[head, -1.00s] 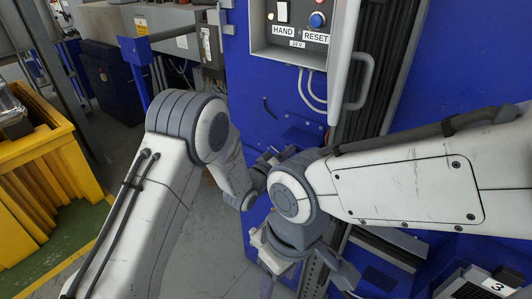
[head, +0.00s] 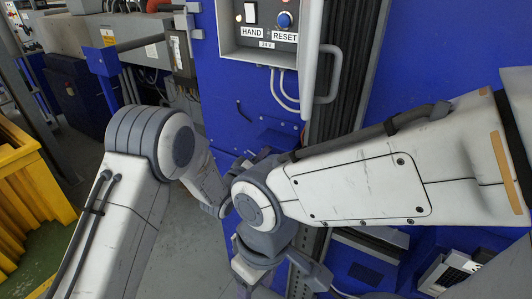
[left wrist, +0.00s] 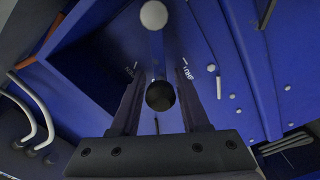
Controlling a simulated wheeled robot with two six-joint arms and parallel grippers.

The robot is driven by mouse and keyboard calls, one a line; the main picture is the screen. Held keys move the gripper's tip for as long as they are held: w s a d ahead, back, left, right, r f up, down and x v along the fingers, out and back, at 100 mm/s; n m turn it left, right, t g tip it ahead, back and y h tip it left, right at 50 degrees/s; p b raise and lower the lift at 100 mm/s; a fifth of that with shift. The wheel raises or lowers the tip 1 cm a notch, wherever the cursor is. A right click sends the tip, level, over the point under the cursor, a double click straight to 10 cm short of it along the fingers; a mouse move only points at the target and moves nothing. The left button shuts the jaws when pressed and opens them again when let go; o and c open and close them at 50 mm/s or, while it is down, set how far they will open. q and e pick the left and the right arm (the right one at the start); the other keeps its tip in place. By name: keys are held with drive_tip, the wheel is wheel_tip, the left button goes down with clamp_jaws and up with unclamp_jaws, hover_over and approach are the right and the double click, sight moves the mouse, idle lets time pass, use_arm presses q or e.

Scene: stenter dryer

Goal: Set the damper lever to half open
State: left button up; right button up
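My left gripper (left wrist: 158,70) is open, with one finger on each side of the knob. Gaps show beside the knob, and I see no clear contact. Small white lettering (left wrist: 187,72) lies by the fingertips, too small to read surely. In the head view my arms hide the lever and most of my left gripper. My right wrist (head: 262,243) hangs in front; its fingers are unclear.
A control box (head: 268,25) marked HAND and RESET is on the blue machine front above my arms, with a grey handle (head: 330,75) beside it. White hoses (head: 283,95) hang below. A yellow bin (head: 30,180) stands at the left. Grey floor is clear between.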

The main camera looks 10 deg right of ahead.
use_arm(q)
drive_tip(key=b+v, duration=0.2)
drive_tip(key=v, duration=0.8)
drive_tip(key=shift+s+a+b, duration=0.15)
drive_tip(key=shift+s+b, duration=0.1)
drive_tip(key=shift+b, duration=0.15)
drive_tip(key=s+a+m+g+y, duration=0.3)
drive_tip(key=s+a+g+y, duration=0.1)
drive_tip(key=s, duration=0.6)
drive_tip(key=s+a+m+g+y, duration=0.3)
drive_tip(key=s+a+m+g, duration=0.1)
drive_tip(key=s, duration=0.7)
drive_tip(key=s+a+m+g+y, duration=0.3)
drive_tip(key=s+a+g+y, duration=0.1)
drive_tip(key=s, duration=0.6)
drive_tip(key=shift+s+a+f+m+g+y, duration=0.2)
drive_tip(key=shift+a+f+m+g+y, duration=0.1)
drive_tip(key=shift+a+g, duration=0.25)
